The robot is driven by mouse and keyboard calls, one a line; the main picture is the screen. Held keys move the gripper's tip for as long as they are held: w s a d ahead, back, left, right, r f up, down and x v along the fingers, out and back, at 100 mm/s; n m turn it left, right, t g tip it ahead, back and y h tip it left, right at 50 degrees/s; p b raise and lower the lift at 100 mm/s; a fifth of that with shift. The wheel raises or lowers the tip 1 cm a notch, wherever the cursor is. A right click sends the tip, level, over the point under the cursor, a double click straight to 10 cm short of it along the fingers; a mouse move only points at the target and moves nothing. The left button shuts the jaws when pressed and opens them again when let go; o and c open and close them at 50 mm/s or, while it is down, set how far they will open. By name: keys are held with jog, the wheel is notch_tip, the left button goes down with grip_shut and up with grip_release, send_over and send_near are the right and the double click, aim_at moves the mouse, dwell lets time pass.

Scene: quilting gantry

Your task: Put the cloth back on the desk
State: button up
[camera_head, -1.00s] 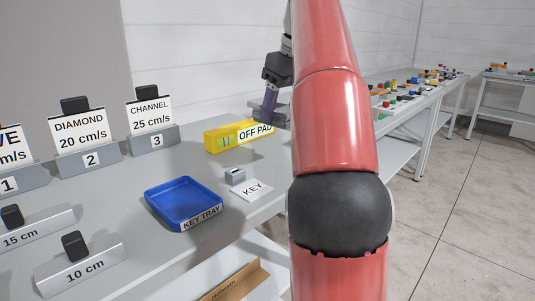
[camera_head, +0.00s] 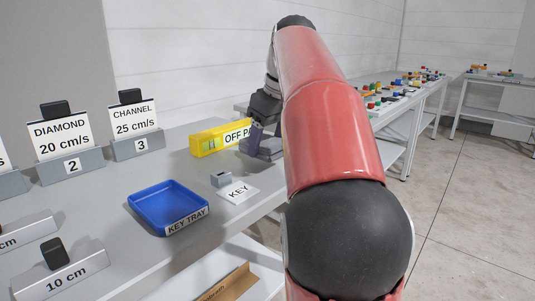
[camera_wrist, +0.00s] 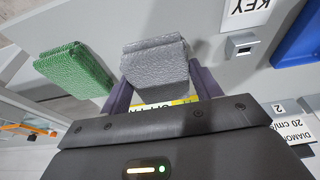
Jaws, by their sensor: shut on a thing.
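My gripper (camera_wrist: 158,85) is shut on a grey folded, textured cloth (camera_wrist: 156,62), with one dark finger on each side of it. In the head view my gripper (camera_head: 258,135) is at the right end of the yellow block marked OFF PAD (camera_head: 222,137). The grey cloth (camera_head: 268,149) shows there only partly, beside my red arm. It is near the edge of the grey desk (camera_head: 130,262); I cannot tell whether it touches the top. A green folded cloth (camera_wrist: 75,68) lies left of the grey one in the wrist view.
A blue key tray (camera_head: 168,203), a small grey key holder (camera_head: 221,179) and a KEY label (camera_head: 238,192) are on the desk. Numbered card stands (camera_head: 137,145) line its back. Other tables with small coloured things (camera_head: 400,90) stand at the far right.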

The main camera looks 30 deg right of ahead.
aim_at(268, 142)
jog(key=shift+f, duration=1.4)
jog(key=o, duration=0.9)
jog(key=shift+f+b, duration=0.4)
jog(key=shift+b, duration=0.2)
jog(key=v, duration=0.2)
jog(key=p+v, duration=0.1)
jog(key=v, duration=0.2)
jog(key=p+v, duration=0.1)
jog(key=v, duration=0.2)
jog(key=shift+a+r, duration=0.2)
jog(key=shift+a, duration=0.05)
